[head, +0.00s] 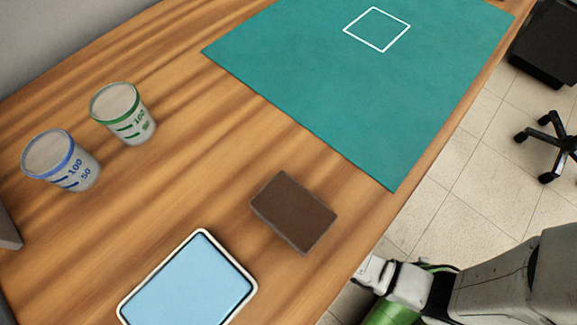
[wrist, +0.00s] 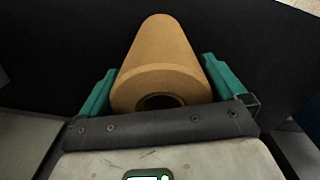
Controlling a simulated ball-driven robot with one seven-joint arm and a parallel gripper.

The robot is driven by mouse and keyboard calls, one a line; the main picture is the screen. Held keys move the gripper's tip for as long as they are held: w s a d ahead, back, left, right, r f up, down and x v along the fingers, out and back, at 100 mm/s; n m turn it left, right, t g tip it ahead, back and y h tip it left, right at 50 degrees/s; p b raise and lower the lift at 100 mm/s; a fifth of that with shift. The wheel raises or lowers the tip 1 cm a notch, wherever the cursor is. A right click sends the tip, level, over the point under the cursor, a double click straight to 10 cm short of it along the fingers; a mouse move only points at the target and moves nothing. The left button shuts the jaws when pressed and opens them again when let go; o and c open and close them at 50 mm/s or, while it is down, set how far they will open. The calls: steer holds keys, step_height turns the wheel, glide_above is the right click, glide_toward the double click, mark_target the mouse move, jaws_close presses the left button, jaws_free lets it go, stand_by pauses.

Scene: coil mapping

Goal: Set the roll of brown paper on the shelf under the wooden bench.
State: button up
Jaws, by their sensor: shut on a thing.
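The roll of brown paper (wrist: 163,62) lies between the two teal fingers of my gripper (wrist: 160,72) in the wrist view. My gripper is shut on it, and the roll's open end faces the camera. Its far end points away into a dark area. The roll cannot be made out in the head view. The wooden bench (head: 200,190) fills most of the head view, seen from above. My arm is at the lower right, beyond the bench's right edge. The shelf under the bench is hidden in the head view, and I cannot tell it in the dark wrist view.
On the bench are a blue-marked cup (head: 62,160), a green-marked cup (head: 124,113), a brown block (head: 294,212), a light blue tray (head: 190,285) and a teal mat (head: 330,90) with a white square outline. A wheeled chair base (head: 552,136) stands on the tiled floor (head: 480,185).

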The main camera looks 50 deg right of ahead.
steer(key=w+f+b, duration=0.1)
steer(key=f, duration=0.1)
steer(key=w+f, duration=0.1)
steer(key=f, duration=0.1)
steer(key=w+f+b, duration=0.1)
steer(key=f, duration=0.2)
steer(key=shift+w+f+b, duration=0.1)
steer(key=shift+w+b, duration=0.15)
steer(key=shift+b, duration=0.1)
steer(key=o, duration=1.5)
steer(key=shift+s+f, duration=0.1)
step_height(320, 180, up, 12)
steer(key=p, duration=0.4)
